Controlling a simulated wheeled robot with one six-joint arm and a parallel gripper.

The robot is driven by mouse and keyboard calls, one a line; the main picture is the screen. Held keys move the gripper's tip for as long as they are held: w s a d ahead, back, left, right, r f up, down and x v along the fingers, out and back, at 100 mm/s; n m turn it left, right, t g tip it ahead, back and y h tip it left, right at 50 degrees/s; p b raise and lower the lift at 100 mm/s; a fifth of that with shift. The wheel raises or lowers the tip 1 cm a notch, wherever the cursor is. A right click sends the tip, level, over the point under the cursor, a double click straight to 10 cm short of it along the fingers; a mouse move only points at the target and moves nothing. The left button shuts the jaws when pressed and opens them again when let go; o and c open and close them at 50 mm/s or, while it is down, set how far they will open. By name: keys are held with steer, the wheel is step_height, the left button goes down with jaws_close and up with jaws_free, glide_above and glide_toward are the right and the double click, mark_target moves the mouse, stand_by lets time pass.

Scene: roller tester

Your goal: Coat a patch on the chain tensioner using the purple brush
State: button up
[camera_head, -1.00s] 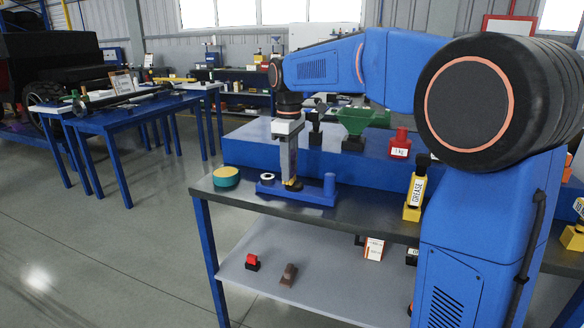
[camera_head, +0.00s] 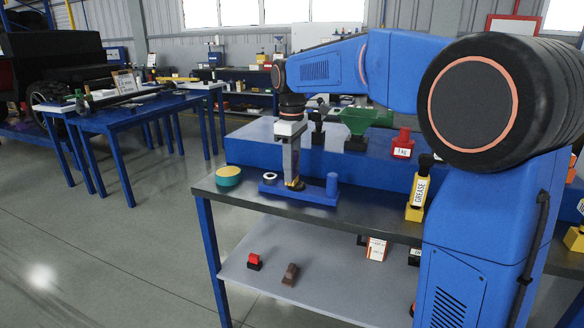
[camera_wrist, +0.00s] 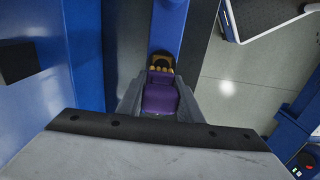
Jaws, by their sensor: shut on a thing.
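My gripper (camera_head: 292,165) points straight down over a blue base on the workbench. In the wrist view my gripper (camera_wrist: 160,100) is shut on the purple brush (camera_wrist: 160,97), which sits between both fingers with a yellow and black end beyond them. The brush's low end appears at or just above the blue base (camera_head: 320,196); I cannot tell whether it touches. No label shows which thing is the chain tensioner.
A green and yellow round tub (camera_head: 228,176) stands left of the base. A yellow grease bottle (camera_head: 418,196) stands at right. The bench's front edge is close.

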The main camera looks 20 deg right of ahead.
steer(key=shift+s+d, duration=0.1)
steer(key=shift+s+d, duration=0.45)
steer(key=shift+d, duration=0.15)
steer(key=shift+s+d, duration=0.4)
steer(key=shift+d, duration=0.2)
steer(key=shift+w+a+f, duration=0.1)
steer(key=shift+w+a, duration=0.35)
steer(key=shift+a, duration=0.25)
steer(key=shift+w+a, duration=0.5)
steer(key=shift+a, duration=0.15)
steer(key=shift+s+d, duration=0.5)
steer(key=shift+d, duration=0.15)
steer(key=shift+s+d, duration=0.45)
steer(key=shift+d, duration=0.25)
steer(key=shift+a, duration=0.15)
